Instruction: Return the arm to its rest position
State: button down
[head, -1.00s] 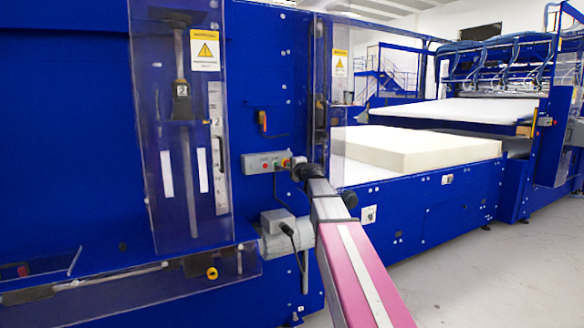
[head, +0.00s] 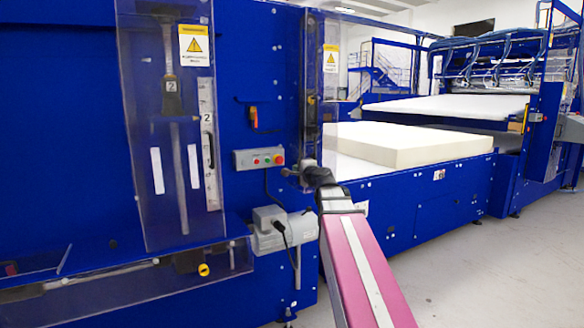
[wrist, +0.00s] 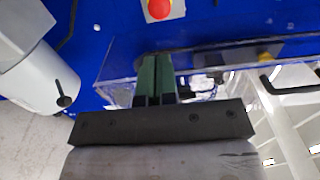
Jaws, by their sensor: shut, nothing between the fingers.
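My gripper (head: 305,168) is at the end of my pink and grey arm in the head view, just right of the control box (head: 259,158) on the blue machine. In the wrist view my gripper's green fingers (wrist: 155,75) are together with nothing between them. The control box carries a row of buttons, including a red one (head: 279,159). A red button (wrist: 160,8) also shows at the top edge of the wrist view, apart from the fingertips.
A grey motor (head: 284,232) juts out below the control box. Clear guards (head: 172,120) stand on the machine front. A cream foam block (head: 410,147) lies on the conveyor bed at right. The grey floor (head: 470,270) at lower right is clear.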

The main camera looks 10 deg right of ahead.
jog(key=shift+s+d, duration=0.15)
jog(key=shift+s, duration=0.15)
jog(key=s+a+f+n+g, duration=0.2)
jog(key=s+f+n+g, duration=0.1)
jog(key=f, duration=0.7)
jog(key=s+a+f+n+g, duration=0.2)
jog(key=s+f+n+g, duration=0.1)
jog(key=f, duration=0.6)
jog(key=s+a+f+n+g, duration=0.2)
jog(key=s+f+n+g, duration=0.15)
jog(key=f, duration=0.65)
jog(key=s+d+f+n+g+h, duration=0.3)
jog(key=s+f+n+g+h, duration=0.2)
jog(key=s+f, duration=1.1)
jog(key=f+g, duration=0.1)
jog(key=g, duration=0.1)
jog(key=shift+g+h, duration=0.3)
jog(key=shift+g, duration=0.05)
jog(key=shift+f, duration=0.1)
